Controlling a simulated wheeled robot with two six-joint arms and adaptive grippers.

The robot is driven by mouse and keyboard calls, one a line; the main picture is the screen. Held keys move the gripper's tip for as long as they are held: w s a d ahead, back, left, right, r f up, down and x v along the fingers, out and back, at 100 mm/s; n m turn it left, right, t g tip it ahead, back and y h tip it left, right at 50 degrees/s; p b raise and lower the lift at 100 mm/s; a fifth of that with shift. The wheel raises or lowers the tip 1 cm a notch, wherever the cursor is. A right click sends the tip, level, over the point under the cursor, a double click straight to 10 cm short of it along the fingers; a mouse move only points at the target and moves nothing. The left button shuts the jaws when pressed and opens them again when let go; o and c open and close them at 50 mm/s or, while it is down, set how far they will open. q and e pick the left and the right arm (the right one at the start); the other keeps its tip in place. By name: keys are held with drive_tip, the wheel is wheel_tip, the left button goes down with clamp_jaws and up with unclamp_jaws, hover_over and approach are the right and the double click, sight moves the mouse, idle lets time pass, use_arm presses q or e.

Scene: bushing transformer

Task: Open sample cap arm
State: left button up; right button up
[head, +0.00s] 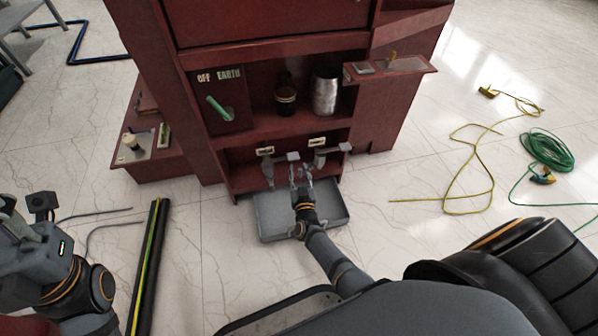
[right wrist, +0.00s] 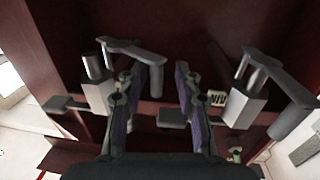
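Two grey sampling fixtures with flat lever arms sit in the lower bay of the dark red cabinet; the left fixture (head: 268,168) and right fixture (head: 322,155) show in the head view. In the right wrist view, the left fixture's arm (right wrist: 135,52) and the right fixture's arm (right wrist: 282,76) both angle toward the right. I cannot tell which one is the sample cap arm. My right gripper (head: 301,176) is in front of the bay, between the fixtures.
A grey tray (head: 265,225) lies on the floor below the bay. A dark bottle (head: 285,95) and a metal can (head: 325,92) stand on the shelf above. Yellow (head: 470,170) and green cables (head: 548,150) lie on the open floor at right.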

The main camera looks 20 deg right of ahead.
drive_tip(key=shift+s, duration=0.1)
drive_tip(key=v, duration=0.7)
drive_tip(key=shift+s, duration=0.15)
